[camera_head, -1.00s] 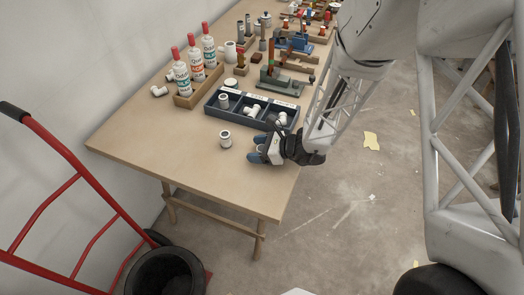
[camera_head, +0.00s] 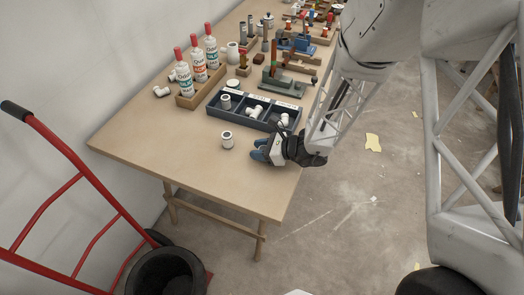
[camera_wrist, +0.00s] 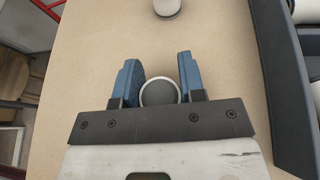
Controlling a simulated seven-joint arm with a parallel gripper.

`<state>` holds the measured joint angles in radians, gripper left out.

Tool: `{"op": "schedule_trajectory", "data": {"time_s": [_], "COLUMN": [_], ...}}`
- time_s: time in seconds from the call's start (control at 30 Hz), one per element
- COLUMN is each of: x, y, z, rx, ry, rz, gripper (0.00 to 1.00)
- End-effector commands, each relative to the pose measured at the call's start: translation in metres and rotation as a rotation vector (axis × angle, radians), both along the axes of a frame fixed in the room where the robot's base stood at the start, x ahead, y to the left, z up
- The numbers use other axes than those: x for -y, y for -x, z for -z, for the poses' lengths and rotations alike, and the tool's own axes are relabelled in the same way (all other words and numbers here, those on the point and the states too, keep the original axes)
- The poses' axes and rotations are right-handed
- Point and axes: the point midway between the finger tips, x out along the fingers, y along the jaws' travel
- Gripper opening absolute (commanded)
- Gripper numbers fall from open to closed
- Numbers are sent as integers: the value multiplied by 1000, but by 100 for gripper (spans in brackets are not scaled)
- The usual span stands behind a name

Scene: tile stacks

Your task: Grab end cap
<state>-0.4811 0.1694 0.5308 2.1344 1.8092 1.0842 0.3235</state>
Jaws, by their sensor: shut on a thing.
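The end cap (camera_wrist: 159,92) is a round piece with a pale rim and grey face. In the wrist view it sits between the two blue fingers of my gripper (camera_wrist: 160,78), close to the palm. My gripper is shut on it. In the head view my gripper (camera_head: 259,150) is low over the table's right front part, and the end cap is hidden by the fingers.
A white fitting (camera_head: 227,140) stands left of my gripper; its edge shows in the wrist view (camera_wrist: 167,7). A dark compartment tray (camera_head: 238,121) with white fittings is behind. A wooden bottle holder (camera_head: 200,92) stands back left. The table's (camera_head: 170,150) front left is clear.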

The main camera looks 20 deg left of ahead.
Motion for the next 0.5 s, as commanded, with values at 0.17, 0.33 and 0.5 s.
{"op": "schedule_trajectory", "data": {"time_s": [0.17, 0.33, 0.5], "x": [0, 0, 0], "y": [0, 0, 0], "z": [-2, -8, -22], "rx": [1, 2, 3], "ry": [0, 0, -1], "rz": [0, -1, -1], "gripper": [14, 14, 14]}}
